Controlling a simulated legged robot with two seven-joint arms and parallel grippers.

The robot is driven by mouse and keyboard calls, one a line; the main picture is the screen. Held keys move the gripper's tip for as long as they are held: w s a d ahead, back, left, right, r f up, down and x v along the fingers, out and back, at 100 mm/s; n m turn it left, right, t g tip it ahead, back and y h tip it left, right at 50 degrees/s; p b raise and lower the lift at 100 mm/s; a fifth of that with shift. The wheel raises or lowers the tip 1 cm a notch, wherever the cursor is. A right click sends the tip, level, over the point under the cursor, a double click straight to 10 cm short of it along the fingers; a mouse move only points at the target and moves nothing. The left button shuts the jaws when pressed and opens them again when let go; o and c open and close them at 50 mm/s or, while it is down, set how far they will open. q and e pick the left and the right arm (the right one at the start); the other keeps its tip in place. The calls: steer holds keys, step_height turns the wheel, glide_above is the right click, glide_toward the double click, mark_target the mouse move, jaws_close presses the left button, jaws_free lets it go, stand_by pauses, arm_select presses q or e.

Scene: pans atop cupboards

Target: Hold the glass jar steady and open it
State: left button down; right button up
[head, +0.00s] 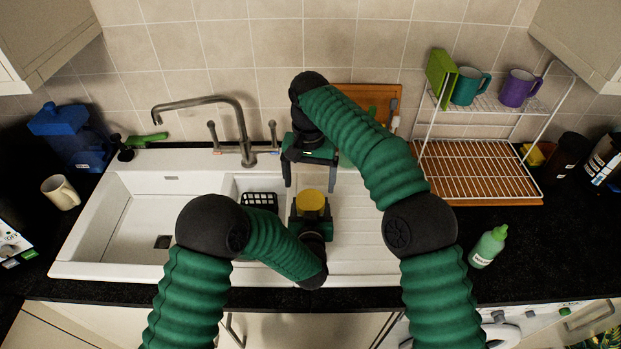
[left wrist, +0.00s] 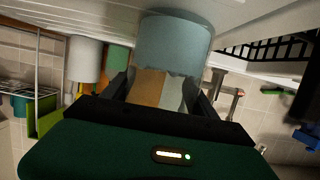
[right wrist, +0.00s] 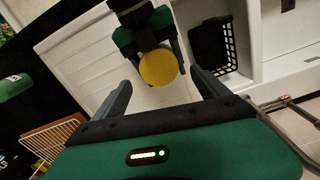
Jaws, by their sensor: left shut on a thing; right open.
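The glass jar's yellow lid (head: 310,199) shows above my left gripper over the sink's drainer in the head view. The lid (right wrist: 158,67) faces the right wrist view, with its glass body mostly hidden beneath. In the left wrist view, what looks like the jar's bluish glass (left wrist: 174,40) lies at the fingertips. My left gripper (head: 311,216) is shut on the jar and holds it upright. My right gripper (head: 310,181) is open, above and just behind the lid in the head view. Its fingers point down and appear apart from the lid.
The white sink (head: 125,215) with a tap (head: 235,115) lies to the left. A black basket (head: 260,201) sits in the small basin close by. A dish rack (head: 470,170) and a green bottle (head: 488,246) stand to the right.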

mark_target(311, 199)
steer(key=shift+d+r+m, duration=0.1)
steer(key=shift+r+m, duration=0.2)
steer(key=shift+m, duration=0.9)
steer(key=shift+f, duration=0.35)
step_height(311, 199, down, 7)
steer(key=shift+f, duration=0.1)
steer(key=shift+c, duration=0.5)
steer(key=c, duration=1.4)
steer(key=n, duration=0.5)
steer(key=shift+n, duration=0.4)
steer(key=n, duration=0.4)
